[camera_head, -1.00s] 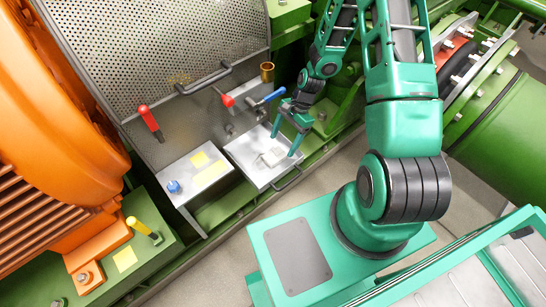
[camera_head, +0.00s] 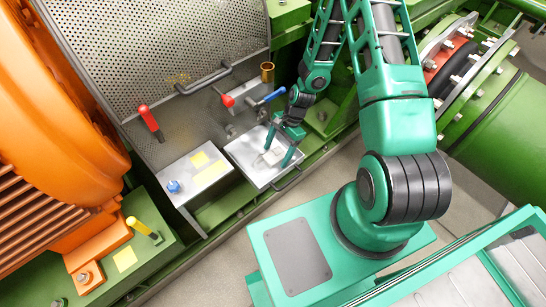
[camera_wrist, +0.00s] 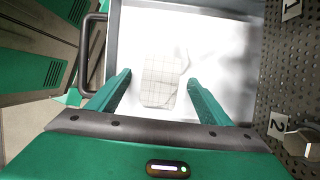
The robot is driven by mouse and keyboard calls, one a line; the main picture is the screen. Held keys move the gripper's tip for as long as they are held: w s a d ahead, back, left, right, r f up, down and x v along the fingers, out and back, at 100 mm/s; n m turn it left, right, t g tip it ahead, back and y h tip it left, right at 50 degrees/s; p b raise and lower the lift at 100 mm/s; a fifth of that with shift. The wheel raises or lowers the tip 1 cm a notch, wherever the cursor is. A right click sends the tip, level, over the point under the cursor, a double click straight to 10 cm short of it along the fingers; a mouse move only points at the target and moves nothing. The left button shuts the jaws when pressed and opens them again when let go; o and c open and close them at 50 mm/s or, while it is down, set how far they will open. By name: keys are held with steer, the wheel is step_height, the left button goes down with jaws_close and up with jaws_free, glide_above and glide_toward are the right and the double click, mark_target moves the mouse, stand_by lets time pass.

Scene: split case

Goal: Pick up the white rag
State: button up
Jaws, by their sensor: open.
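The white rag (camera_wrist: 163,80), with a faint grid pattern, lies crumpled on the white tray (camera_wrist: 135,22). In the head view the rag (camera_head: 270,156) is a small pale patch on the tray (camera_head: 244,151), partly behind my gripper. My gripper (camera_head: 279,156) is open over the tray. In the wrist view my gripper's two green fingers (camera_wrist: 158,78) stand apart, one on each side of the rag. The rag lies between them in the picture; I cannot tell how high the fingertips are above it.
A dark handle (camera_wrist: 84,50) is on the tray's front side. A perforated metal panel (camera_wrist: 290,70) with numbered tags stands behind the tray. A blue-handled valve (camera_head: 270,96) and a red-handled lever (camera_head: 223,97) are close by. A second box (camera_head: 190,178) with yellow labels stands left of the tray.

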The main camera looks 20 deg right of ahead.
mark_target(276, 155)
steer(key=shift+f, duration=0.2)
steer(key=c, duration=1.2)
steer(key=shift+r, duration=0.6)
steer(key=r, duration=0.3)
steer(key=shift+s+a+r, duration=0.15)
steer(key=shift+a+r, duration=0.05)
steer(key=shift+r, duration=0.2)
steer(key=s+a+r, duration=0.4)
steer(key=s+a, duration=0.1)
steer(key=s+a+r, duration=0.2)
steer(key=a, duration=0.1)
steer(key=shift+s+a+r, duration=0.1)
steer(key=shift+s+r, duration=0.1)
steer(key=shift+s, duration=0.05)
